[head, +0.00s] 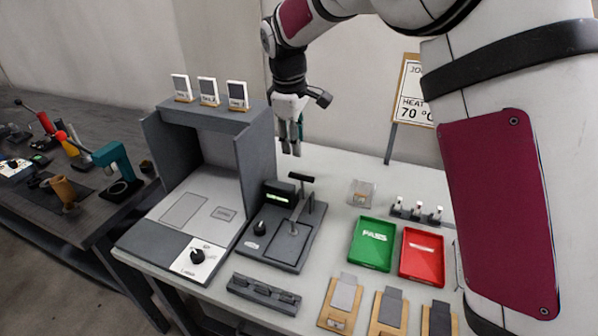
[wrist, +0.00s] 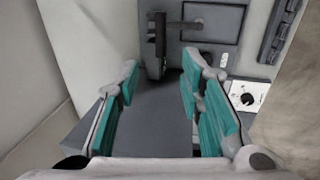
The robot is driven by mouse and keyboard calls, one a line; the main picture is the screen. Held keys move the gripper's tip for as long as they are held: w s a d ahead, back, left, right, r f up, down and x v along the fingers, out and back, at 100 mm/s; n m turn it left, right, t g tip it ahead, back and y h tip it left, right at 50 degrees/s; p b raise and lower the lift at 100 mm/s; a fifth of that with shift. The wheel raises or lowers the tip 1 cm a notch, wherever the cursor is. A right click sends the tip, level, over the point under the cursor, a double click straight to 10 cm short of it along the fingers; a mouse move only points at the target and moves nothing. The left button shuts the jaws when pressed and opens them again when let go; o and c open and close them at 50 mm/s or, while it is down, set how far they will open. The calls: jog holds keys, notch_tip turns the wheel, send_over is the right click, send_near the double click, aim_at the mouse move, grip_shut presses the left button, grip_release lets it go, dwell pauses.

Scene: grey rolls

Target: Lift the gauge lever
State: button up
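The gauge (head: 278,238) is a dark grey unit on the bench, with a small green-lit display and a round black knob. Its lever (head: 300,197) is a thin post with a black T-shaped handle on top, at the gauge's rear right. My gripper (head: 290,150) points down, above and behind the gauge, beside the grey booth, apart from the lever. In the wrist view my gripper (wrist: 158,75) has its teal-padded fingers spread with nothing between them. The gauge (wrist: 222,22) shows at the top there, with a dark upright part I cannot clearly make out.
The grey booth (head: 255,150) with three small cards on top stands close left of my gripper. A green PASS tray (head: 372,243) and a red tray (head: 422,257) lie to the right. A black rack (head: 264,294) lies in front of the gauge. A sign (head: 410,95) stands behind.

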aim_at(299, 175)
jog(key=f, duration=0.4)
jog(key=w+f+p, duration=0.1)
jog(key=f, duration=0.4)
jog(key=w+d+f, duration=0.1)
jog(key=f, duration=0.3)
jog(key=shift+w+f, duration=0.2)
jog(key=shift+c, duration=0.4)
grip_shut()
